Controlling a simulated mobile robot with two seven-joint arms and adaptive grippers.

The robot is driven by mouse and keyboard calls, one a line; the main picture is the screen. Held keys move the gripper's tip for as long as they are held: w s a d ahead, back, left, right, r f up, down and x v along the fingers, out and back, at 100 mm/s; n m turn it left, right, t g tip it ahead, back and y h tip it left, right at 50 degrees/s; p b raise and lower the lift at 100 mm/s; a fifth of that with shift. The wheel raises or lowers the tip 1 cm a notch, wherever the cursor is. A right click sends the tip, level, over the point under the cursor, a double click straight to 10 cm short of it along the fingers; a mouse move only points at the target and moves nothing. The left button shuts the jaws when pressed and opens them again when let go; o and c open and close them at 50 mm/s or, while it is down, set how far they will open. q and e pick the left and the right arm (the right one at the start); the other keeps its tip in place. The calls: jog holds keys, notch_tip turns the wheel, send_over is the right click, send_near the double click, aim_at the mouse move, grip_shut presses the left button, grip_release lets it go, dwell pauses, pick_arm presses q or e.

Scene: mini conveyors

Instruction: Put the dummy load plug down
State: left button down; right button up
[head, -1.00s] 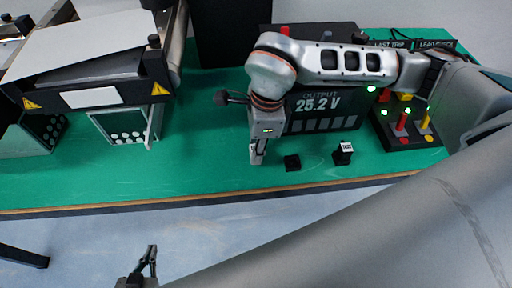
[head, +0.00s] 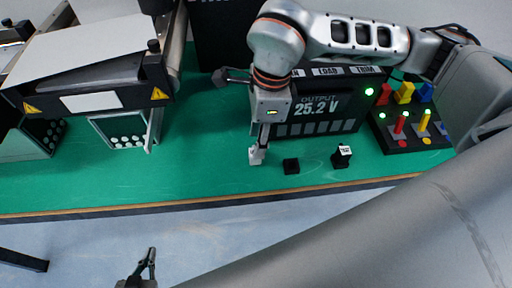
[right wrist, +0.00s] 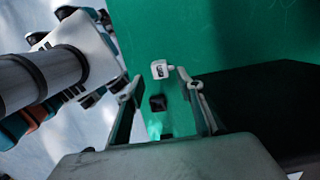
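The dummy load plug (head: 257,155) is a small white block standing on the green mat, left of a black block. It shows with a dark label in the right wrist view (right wrist: 161,70). My right gripper (right wrist: 160,84) is open, its fingers apart on either side of the plug with a gap on the left. In the head view its body is above the plug and its fingers are edge-on. My left gripper (head: 148,262) is low at the bottom edge, away from the table; its finger gap is unclear.
A black block (head: 291,166) and a labelled black block (head: 342,157) stand to the right. Behind is a display reading 25.2 V (head: 318,108); a lever panel (head: 410,136) is at right. A conveyor (head: 88,80) is at left. The mat between is clear.

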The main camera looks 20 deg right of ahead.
notch_tip(320, 180, up, 6)
jog(key=shift+s+d, duration=0.2)
jog(key=shift+d, duration=0.2)
jog(key=shift+r, duration=0.1)
